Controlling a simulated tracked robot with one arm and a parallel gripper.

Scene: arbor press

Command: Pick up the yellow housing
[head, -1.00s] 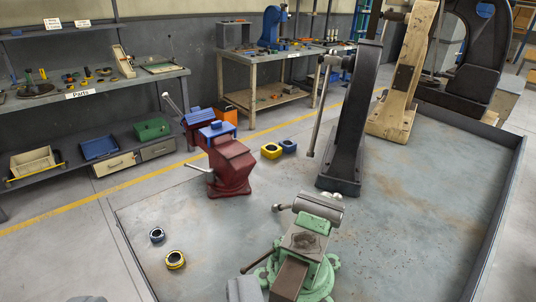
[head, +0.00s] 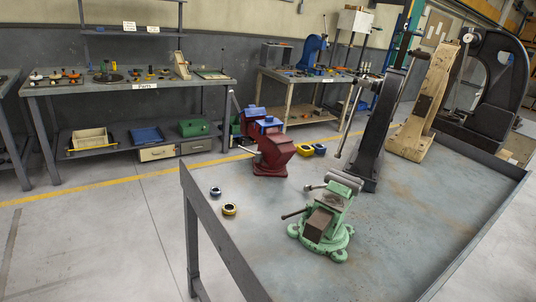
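A blocky yellow piece with a dark hole (head: 304,149), which looks like the yellow housing, sits on the grey metal bench (head: 400,235) behind the green vise. A similar blue piece (head: 319,149) stands close at its right. A smaller round yellow ring with a dark bore (head: 230,209) lies near the bench's left edge, with a blue ring (head: 215,191) just behind it. My gripper is not in view, so its opening and contents cannot be seen.
A green vise (head: 325,225) and a red vise (head: 272,155) stand on the bench. A tall black press (head: 375,135) and a wooden-coloured press (head: 420,110) stand at the back right. A raised rim (head: 215,230) edges the bench. A parts table (head: 130,86) stands beyond open floor.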

